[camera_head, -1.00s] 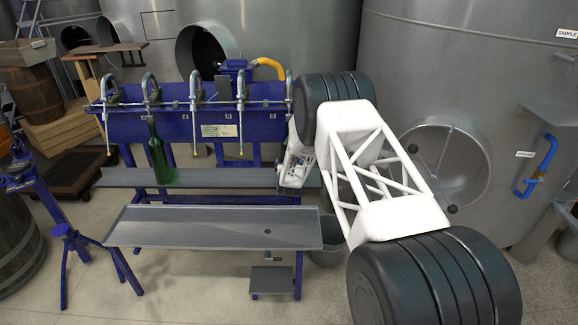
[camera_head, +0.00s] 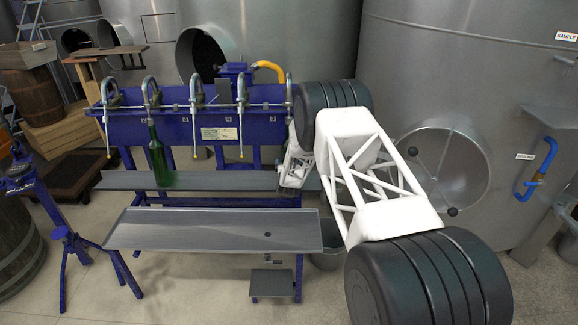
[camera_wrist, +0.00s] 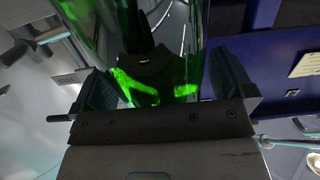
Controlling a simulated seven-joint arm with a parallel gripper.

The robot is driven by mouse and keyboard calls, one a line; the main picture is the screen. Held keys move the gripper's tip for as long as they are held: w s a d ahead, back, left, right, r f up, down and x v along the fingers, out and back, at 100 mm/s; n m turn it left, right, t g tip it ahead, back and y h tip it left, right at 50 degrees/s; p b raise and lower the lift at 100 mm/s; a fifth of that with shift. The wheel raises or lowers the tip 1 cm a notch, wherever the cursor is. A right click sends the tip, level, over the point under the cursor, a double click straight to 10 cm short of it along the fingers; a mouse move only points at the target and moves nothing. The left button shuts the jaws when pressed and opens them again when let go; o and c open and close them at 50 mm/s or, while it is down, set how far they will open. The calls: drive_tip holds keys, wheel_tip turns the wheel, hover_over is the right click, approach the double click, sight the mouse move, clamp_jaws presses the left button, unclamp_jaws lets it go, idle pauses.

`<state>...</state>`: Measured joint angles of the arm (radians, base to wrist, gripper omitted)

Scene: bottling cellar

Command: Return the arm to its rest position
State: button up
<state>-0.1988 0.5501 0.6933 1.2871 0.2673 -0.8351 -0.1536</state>
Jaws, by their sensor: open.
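My gripper (camera_wrist: 163,80) shows in the wrist view with its two dark teal fingers apart. Green bottle glass (camera_wrist: 180,70) lies ahead of and between the fingers; whether it touches them I cannot tell. In the head view my white wrist is in front of the right end of the filler, and my fingers are hidden. My arm stretches from the lower right up to a dark joint and down to the wrist. A green bottle (camera_head: 157,160) stands upright on the grey shelf (camera_head: 225,181), below the second spout from the left. I cannot tell if it is the same bottle.
The blue filler (camera_head: 172,131) has a row of curved spouts. A grey tray (camera_head: 200,230) sits in front of the shelf, looking bare. A large steel tank (camera_head: 470,80) with a blue handle (camera_head: 540,170) stands behind my arm. A blue stand (camera_head: 65,235) is at left.

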drive_tip(key=c, duration=1.7)
